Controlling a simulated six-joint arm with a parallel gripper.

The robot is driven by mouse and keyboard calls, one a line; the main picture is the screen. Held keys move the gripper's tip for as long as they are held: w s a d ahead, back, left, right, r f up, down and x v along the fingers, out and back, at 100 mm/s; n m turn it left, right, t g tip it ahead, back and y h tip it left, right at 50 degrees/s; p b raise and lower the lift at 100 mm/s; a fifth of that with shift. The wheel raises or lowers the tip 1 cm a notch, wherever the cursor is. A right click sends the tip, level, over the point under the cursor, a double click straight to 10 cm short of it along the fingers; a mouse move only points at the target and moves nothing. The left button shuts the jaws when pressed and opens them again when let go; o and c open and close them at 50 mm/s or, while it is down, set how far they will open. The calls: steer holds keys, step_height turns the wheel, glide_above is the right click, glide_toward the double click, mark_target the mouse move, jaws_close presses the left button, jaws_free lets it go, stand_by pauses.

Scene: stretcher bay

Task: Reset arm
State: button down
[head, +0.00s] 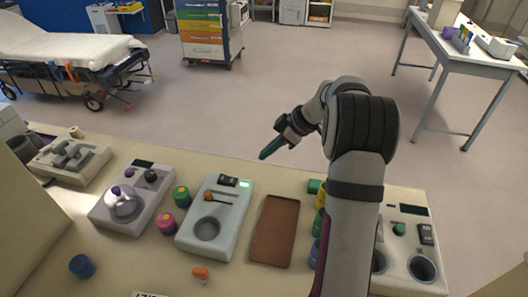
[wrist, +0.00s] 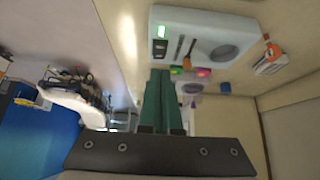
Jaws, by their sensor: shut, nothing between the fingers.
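My gripper (head: 265,155) is raised beyond the far edge of the bench, over the floor, pointing left and down in the head view. Its dark green fingers are together and hold nothing. In the wrist view the fingers (wrist: 161,74) stand side by side in the middle, closed. My arm rises from the front right of the bench and hides part of what is behind it.
On the bench (head: 140,262) are a device with a round well (head: 213,218), a device with a clear dome (head: 128,195), a brown tray (head: 275,231), and several coloured caps. A right-hand device (head: 407,231) is partly hidden by my arm. Open floor lies beyond.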

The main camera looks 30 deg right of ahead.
steer(key=s+a+r+m+g+h, duration=0.1)
steer(key=s+a+r+m+g, duration=0.2)
steer(key=s+a, duration=0.7)
steer(key=s+a+r+m+g, duration=0.1)
steer(key=s+a+r+m, duration=0.5)
steer(key=a, duration=0.5)
steer(key=s+a+f+m+h, duration=0.1)
steer(key=s+f+m, duration=0.1)
steer(key=s, duration=0.5)
steer(key=s+a+f+m+g+h, duration=0.1)
steer(key=s+a+f+m, duration=0.1)
steer(key=s, duration=0.6)
steer(key=shift+s+f+m, duration=0.15)
steer(key=shift+f+m, duration=0.65)
steer(key=shift+f, duration=0.05)
steer(key=c, duration=1.6)
jaws_free()
